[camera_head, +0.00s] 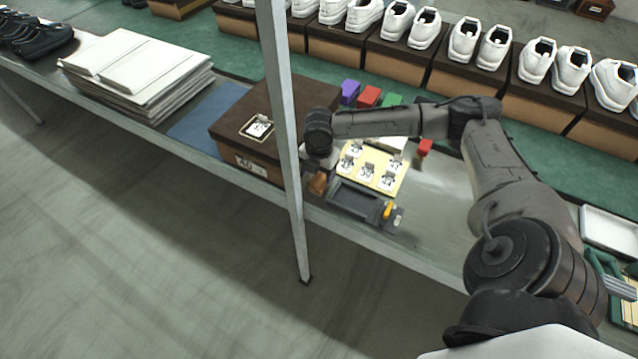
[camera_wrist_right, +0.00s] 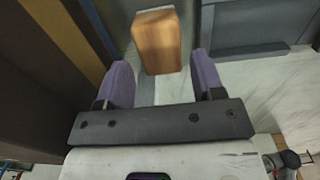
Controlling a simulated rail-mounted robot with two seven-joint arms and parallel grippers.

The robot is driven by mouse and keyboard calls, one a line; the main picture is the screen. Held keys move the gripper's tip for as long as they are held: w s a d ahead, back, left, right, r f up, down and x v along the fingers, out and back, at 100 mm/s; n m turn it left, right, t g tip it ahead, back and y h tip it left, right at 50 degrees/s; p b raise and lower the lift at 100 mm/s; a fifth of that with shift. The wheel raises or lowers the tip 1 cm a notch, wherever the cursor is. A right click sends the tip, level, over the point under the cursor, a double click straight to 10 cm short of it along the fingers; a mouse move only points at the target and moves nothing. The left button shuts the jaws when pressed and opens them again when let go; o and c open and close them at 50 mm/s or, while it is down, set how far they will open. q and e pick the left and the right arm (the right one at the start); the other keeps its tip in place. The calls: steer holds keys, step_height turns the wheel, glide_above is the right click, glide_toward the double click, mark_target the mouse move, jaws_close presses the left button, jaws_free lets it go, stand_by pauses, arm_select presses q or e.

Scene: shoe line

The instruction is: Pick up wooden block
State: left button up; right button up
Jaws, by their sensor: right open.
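The wooden block (camera_wrist_right: 158,42) is an orange-brown upright-looking piece with visible grain, at the top middle of the right wrist view. In the head view it shows small (camera_head: 317,184) at the front of the table, between the shoe box and the grey tray. My right gripper (camera_wrist_right: 160,62) is open, with one purple finger on each side of the block's near end. Gaps show between the block and both fingers, and I cannot tell how deep it sits between them. In the head view the right gripper (camera_head: 322,165) is over the block, partly hidden by its wrist. My left gripper is not in view.
A brown shoe box (camera_head: 228,125) stands close left of the block. A grey tray (camera_head: 356,198) lies close right, with a yellow card (camera_head: 372,170) holding several metal clips behind it. A grey post (camera_head: 284,110) crosses in front. Coloured blocks (camera_head: 368,97) stand farther back.

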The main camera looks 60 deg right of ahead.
mark_target(320, 178)
steer(key=shift+s+f, duration=0.1)
steer(key=shift+f, duration=0.35)
step_height(320, 178, down, 4)
steer(key=shift+f+b, duration=0.2)
steer(key=shift+b, duration=1.05)
steer(key=shift+c, duration=0.4)
steer(key=shift+c, duration=0.8)
steer(key=c, duration=0.5)
